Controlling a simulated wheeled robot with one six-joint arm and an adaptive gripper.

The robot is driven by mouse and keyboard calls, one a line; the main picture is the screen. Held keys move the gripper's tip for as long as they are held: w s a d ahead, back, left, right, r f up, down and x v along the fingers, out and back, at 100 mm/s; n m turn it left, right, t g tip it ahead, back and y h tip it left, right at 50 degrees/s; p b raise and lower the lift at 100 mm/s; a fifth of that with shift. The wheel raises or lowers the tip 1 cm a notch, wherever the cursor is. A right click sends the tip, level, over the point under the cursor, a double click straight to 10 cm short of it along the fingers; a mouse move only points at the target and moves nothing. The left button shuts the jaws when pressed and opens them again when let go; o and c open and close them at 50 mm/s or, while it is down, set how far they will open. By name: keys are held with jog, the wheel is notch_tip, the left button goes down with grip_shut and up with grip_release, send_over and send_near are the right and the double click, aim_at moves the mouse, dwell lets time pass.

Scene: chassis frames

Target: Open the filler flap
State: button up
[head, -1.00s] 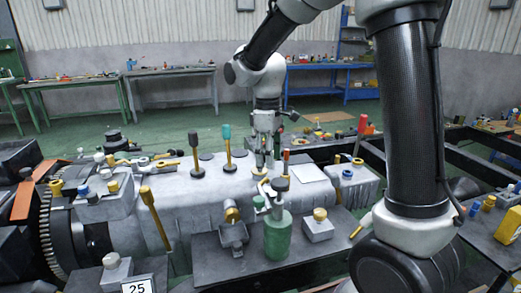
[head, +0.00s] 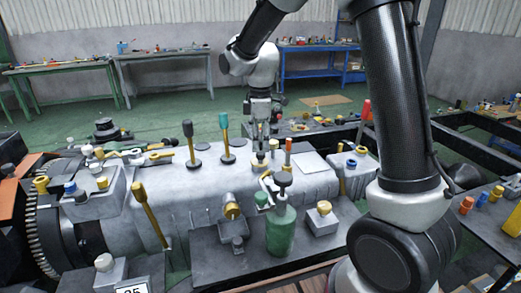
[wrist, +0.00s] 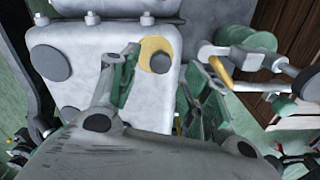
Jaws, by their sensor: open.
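A round yellow piece with a dark knob (wrist: 157,55) sits on the pale grey block (wrist: 62,95) in the wrist view; it looks like the filler flap, but I cannot be sure. In the head view a yellow disc (head: 259,163) lies on the block right below my gripper (head: 260,145). The flap's hinge is not clear.
A green canister (head: 281,232) with a grey top and lever stands close in front. A red-handled lever (head: 363,122) stands right. Several small caps and boxes crowd the block.

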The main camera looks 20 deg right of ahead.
aim_at(261, 153)
jog(key=shift+f, duration=1.75)
grip_shut()
